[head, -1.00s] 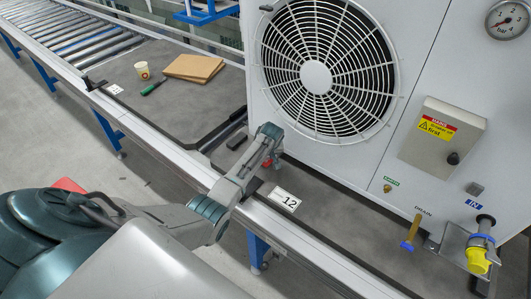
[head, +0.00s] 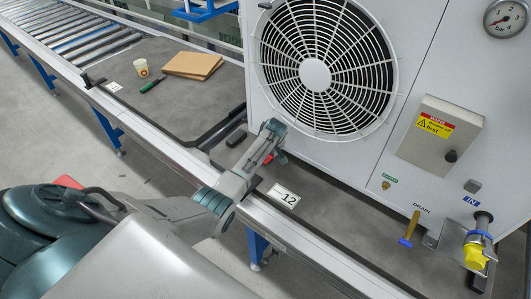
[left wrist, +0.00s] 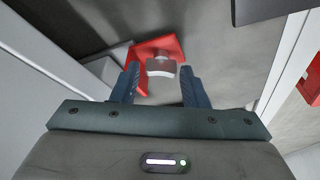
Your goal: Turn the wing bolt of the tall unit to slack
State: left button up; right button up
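The tall unit (head: 340,160) is a large white cabinet with a round fan grille, standing on the grey bench. At its lower left corner is a small red part (head: 281,157), mostly hidden by my left gripper (head: 274,136). In the left wrist view a red bracket (left wrist: 172,45) lies ahead, with a pale grey wing-shaped piece, seemingly the wing bolt (left wrist: 160,68), in front of it. My left gripper (left wrist: 161,86) is open, its two dark blue fingers on either side of the grey piece with gaps showing. Whether they touch it is not visible. My right gripper is not in view.
A drain tap (head: 410,230) with a blue handle, a yellow-capped inlet (head: 476,254) and a grey switch box (head: 435,135) are at the unit's right. A label 12 (head: 284,196) lies on the bench. A cup (head: 141,67), green tool (head: 153,83) and cardboard (head: 193,65) lie further back.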

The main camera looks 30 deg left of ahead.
pick_arm(q)
jog(key=shift+o, duration=0.8)
jog(key=v, duration=1)
jog(key=shift+r, duration=0.35)
jog(key=shift+d, duration=0.15)
